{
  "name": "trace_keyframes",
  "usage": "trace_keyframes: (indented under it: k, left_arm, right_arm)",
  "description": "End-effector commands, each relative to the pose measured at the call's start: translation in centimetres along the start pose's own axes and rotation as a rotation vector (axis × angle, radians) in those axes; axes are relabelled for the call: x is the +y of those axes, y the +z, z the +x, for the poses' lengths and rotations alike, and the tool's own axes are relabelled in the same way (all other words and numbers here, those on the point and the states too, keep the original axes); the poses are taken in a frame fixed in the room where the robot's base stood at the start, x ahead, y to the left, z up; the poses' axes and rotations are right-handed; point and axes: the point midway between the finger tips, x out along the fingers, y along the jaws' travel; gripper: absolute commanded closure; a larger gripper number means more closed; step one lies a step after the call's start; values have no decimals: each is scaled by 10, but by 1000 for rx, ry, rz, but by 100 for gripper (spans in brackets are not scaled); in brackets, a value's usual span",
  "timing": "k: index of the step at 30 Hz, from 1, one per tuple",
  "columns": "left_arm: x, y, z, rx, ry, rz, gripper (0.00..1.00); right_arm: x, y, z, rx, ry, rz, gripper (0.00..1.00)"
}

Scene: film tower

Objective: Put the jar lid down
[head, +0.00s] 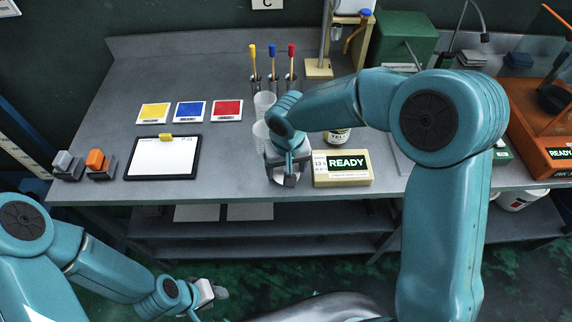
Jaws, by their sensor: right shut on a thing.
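My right gripper (288,178) is over the front of the grey bench, left of the box reading READY. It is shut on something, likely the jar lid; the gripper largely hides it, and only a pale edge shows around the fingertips. I cannot tell whether this edge touches the bench. A jar (338,136) with a label reading "YELL" stands behind the READY box; my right arm covers its top. My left gripper (212,294) is low at the bottom, in front of the bench; its jaw opening is unclear.
The READY box (342,168) is close to the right gripper's right. White cups (264,104) stand behind it. A clipboard (164,158), colour cards (189,112) and two small blocks (98,162) lie left. Bare bench (232,172) lies between clipboard and gripper.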

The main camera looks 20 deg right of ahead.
Motion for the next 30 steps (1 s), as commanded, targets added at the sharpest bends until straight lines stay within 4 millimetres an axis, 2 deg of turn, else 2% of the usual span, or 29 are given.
trace_keyframes:
  k: [4, 5, 6, 13, 17, 27, 30]
  left_arm:
    - [-2, 0, 5, 0, 0, 0, 57]
    - [-1, 0, 4, 0, 0, 0, 57]
    - [-1, 0, 3, 0, 0, 0, 57]
    - [-1, 0, 2, 0, 0, 0, 57]
    - [0, 0, 0, 0, 0, 0, 57]
    - [0, 0, 0, 0, 0, 0, 57]
    - [0, 0, 0, 0, 0, 0, 57]
  right_arm:
    - [0, 0, 5, 1, 0, 0, 54]
    - [0, 0, 3, 0, 0, 0, 15]
    - [0, 0, 2, 0, 0, 0, 2]
    - [0, 0, 1, 0, 0, -1, 0]
    - [0, -1, -8, 4, 0, 0, 0]
    - [-1, -1, -85, 6, -2, -1, 0]
    - [0, -1, -102, 4, -1, 0, 0]
